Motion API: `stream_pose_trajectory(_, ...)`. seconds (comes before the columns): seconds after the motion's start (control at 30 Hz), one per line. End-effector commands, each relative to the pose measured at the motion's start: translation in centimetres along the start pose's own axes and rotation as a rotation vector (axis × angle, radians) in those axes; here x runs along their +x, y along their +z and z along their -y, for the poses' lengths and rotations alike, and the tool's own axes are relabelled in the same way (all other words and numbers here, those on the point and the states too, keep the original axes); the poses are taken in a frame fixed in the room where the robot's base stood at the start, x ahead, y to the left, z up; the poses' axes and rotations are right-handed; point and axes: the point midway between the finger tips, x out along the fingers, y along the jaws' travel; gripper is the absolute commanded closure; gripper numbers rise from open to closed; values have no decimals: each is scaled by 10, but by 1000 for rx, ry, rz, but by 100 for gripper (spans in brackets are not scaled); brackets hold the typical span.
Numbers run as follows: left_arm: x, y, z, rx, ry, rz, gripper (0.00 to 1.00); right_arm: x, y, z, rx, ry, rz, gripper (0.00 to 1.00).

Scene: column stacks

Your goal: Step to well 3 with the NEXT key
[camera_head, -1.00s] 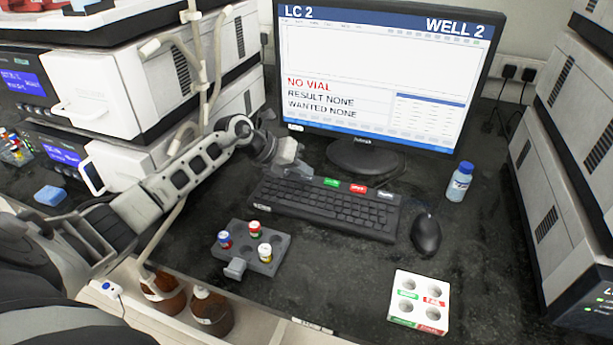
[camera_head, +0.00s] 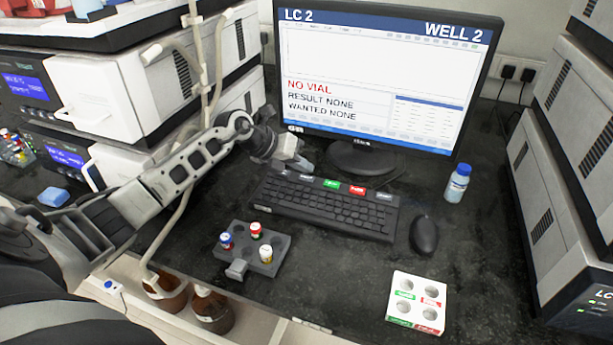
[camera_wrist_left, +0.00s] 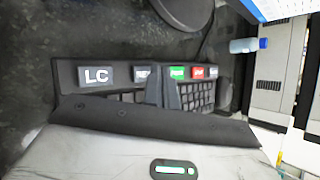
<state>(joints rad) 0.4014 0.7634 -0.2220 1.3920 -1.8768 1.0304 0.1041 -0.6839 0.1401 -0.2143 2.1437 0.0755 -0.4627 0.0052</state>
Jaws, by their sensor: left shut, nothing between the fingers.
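The monitor (camera_head: 375,75) reads "LC 2", "WELL 2", "NO VIAL", "RESULT NONE" and "WANTED NONE". The black keyboard (camera_head: 320,208) below it has a row of larger keys along its back edge: a green key (camera_head: 332,184), a red key (camera_head: 357,190) and grey ones; their small lettering is too blurred to read. My left gripper (camera_head: 304,165) is shut and empty, just above and behind the grey key (camera_head: 306,177) left of the green one. In the left wrist view its fingers (camera_wrist_left: 163,88) show between that grey key (camera_wrist_left: 143,73) and the green key (camera_wrist_left: 177,72). My right gripper is out of view.
A grey rack (camera_head: 250,250) with capped vials stands in front of the keyboard. A mouse (camera_head: 424,235), a blue-capped bottle (camera_head: 457,184) and a white block with holes (camera_head: 417,303) are to the right. Instrument stacks flank the bench on both sides.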

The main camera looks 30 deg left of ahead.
Motion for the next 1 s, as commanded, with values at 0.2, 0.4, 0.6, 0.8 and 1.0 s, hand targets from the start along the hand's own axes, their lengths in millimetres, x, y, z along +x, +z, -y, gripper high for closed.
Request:
stream_pose_trajectory(0.2, -15, 11, 11, 1, 0, 1, 100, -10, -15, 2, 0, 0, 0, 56)
stream_pose_trajectory(0.4, -29, 22, 21, 2, 0, 1, 100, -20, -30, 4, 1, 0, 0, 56)
stream_pose_trajectory(0.6, -36, 26, 26, 1, 0, 1, 100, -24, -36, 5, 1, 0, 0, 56)
stream_pose_trajectory(0.8, -34, 25, 25, 0, 0, 1, 100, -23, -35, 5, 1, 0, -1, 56)
stream_pose_trajectory(1.0, -34, 25, 25, 0, 0, 0, 100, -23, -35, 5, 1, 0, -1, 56)
